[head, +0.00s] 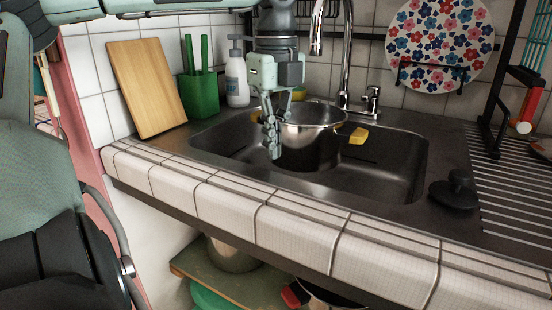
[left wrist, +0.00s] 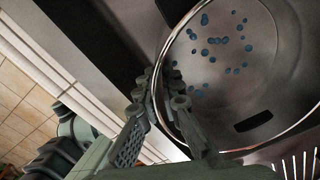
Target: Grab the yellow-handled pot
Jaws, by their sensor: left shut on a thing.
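The steel pot with yellow handles (head: 322,138) stands in the sink, seen from its side. One yellow handle (head: 358,136) sticks out at its right. My left gripper (head: 272,150) points down at the pot's left side, shut on its rim. In the left wrist view the pot (left wrist: 225,90) fills the upper right, with blue dots inside it, and my left gripper (left wrist: 165,95) has its fingers at the rim. The fingers hide part of the pot's near left wall. My right gripper is not in view.
The sink (head: 385,180) surrounds the pot, with a tall faucet (head: 345,60) behind. A green utensil holder (head: 198,95), cutting board (head: 147,88) and soap bottle (head: 237,80) stand at the back left. A black lid (head: 455,188) lies right of the sink. Other pots sit on the shelf below.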

